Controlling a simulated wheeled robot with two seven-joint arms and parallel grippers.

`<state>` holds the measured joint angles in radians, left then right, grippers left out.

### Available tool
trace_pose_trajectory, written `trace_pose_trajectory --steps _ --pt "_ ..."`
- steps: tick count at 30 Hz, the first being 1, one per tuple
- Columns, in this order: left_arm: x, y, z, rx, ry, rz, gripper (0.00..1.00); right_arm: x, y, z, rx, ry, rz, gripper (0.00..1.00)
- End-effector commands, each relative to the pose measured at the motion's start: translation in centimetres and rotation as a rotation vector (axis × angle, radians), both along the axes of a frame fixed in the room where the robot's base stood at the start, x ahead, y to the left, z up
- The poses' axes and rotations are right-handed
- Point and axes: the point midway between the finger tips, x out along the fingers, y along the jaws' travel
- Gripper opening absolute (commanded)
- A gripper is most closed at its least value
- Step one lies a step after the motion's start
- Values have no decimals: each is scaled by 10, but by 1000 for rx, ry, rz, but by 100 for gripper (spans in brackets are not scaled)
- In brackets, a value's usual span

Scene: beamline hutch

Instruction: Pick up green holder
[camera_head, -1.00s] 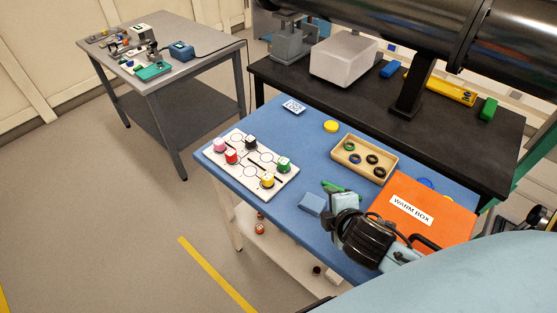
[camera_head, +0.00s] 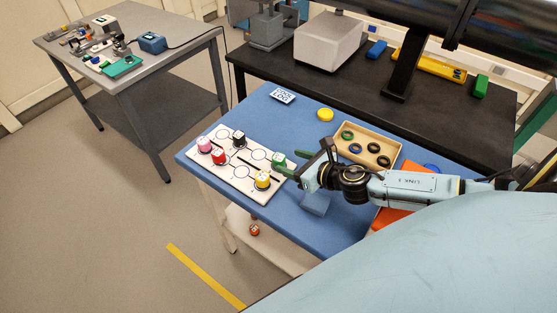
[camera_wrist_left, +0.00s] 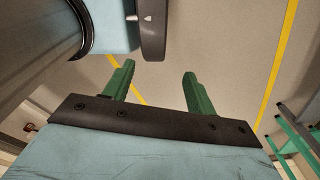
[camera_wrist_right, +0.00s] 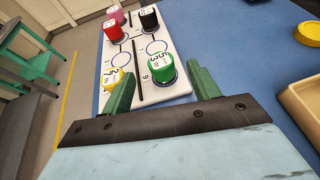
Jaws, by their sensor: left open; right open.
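The green holder (camera_wrist_right: 161,68) is a short cylinder with a white numbered top, upright on the white board (camera_wrist_right: 183,86). In the head view the green holder (camera_head: 279,160) stands at the board's right end. My right gripper (camera_head: 290,168) is open beside it, partly overlapping it in this view. My left gripper (camera_wrist_left: 158,78) is open and empty above the floor, seen only in the left wrist view.
Pink (camera_head: 204,144), red (camera_head: 218,155), black (camera_head: 239,139) and yellow (camera_head: 262,180) holders stand on the board. A tray of rings (camera_head: 393,148) and a yellow disc (camera_head: 325,115) lie behind on the blue table.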

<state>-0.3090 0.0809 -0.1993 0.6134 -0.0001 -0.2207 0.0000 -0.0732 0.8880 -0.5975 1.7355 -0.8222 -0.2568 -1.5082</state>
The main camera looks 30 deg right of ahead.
Motion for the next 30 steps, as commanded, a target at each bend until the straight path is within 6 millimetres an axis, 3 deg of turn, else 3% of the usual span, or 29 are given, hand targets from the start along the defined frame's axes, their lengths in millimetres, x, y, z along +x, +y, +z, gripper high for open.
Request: trace_pose_trajectory --steps 3,11,21,30 --pt "3 0 0 -1 -5 0 56 16 4 -6 2 -1 -1 61" --pt "15 -2 1 -3 -23 0 56 30 8 -12 2 -1 -2 61" --pt "15 -3 -2 -5 -22 -1 56 68 19 -29 3 0 -2 61" --pt "11 -2 -2 -4 -17 -1 56 72 20 -31 2 2 -1 61"
